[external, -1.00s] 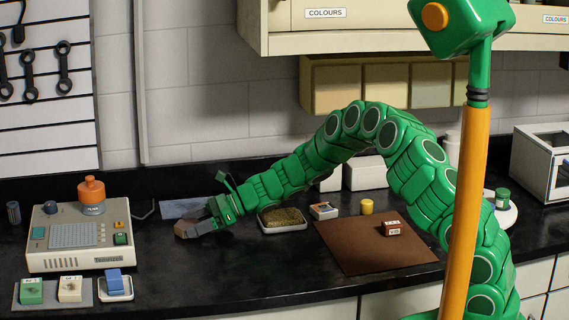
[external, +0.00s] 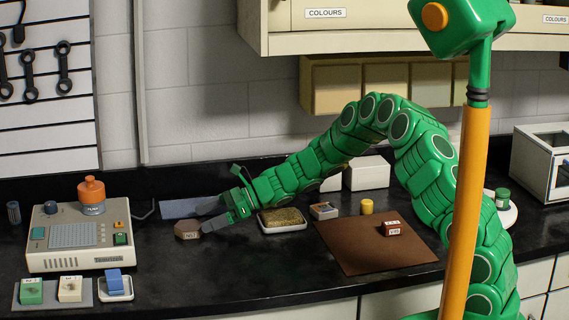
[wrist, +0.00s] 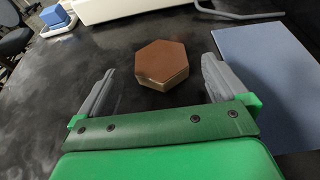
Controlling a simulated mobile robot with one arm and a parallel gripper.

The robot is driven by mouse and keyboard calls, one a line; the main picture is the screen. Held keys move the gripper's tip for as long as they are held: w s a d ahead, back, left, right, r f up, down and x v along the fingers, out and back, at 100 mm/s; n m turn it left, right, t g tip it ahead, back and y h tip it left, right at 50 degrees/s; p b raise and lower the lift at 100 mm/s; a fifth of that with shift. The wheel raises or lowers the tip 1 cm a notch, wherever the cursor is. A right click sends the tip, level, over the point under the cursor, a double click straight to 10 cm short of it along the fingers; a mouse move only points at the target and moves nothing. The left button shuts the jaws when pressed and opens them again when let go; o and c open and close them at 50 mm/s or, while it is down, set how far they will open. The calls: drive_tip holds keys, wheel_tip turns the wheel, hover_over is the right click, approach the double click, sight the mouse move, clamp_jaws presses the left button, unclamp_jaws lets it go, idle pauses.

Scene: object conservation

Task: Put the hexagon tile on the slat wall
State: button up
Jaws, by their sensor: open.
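The brown hexagon tile (external: 188,229) lies flat on the black bench, right of the beige machine. In the wrist view the tile (wrist: 162,64) sits ahead of and between my fingers, clear of both. My gripper (external: 214,220) is open and empty, low over the bench just right of the tile; its two grey fingers also show in the wrist view (wrist: 157,80). The white slat wall (external: 50,130) is at the far left, with several dark wrenches and a hook hung on its upper part.
A blue-grey sheet (external: 180,207) lies behind the tile, beside my gripper. The beige machine (external: 75,257) carries an orange-topped bottle (external: 91,196). A tray of brown material (external: 283,227) and a brown mat (external: 350,255) lie to the right. The front middle bench is clear.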

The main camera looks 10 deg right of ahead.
drive_tip(key=shift+v, duration=3.85)
drive_tip(key=shift+s+r, duration=0.1)
drive_tip(key=shift+r, duration=0.05)
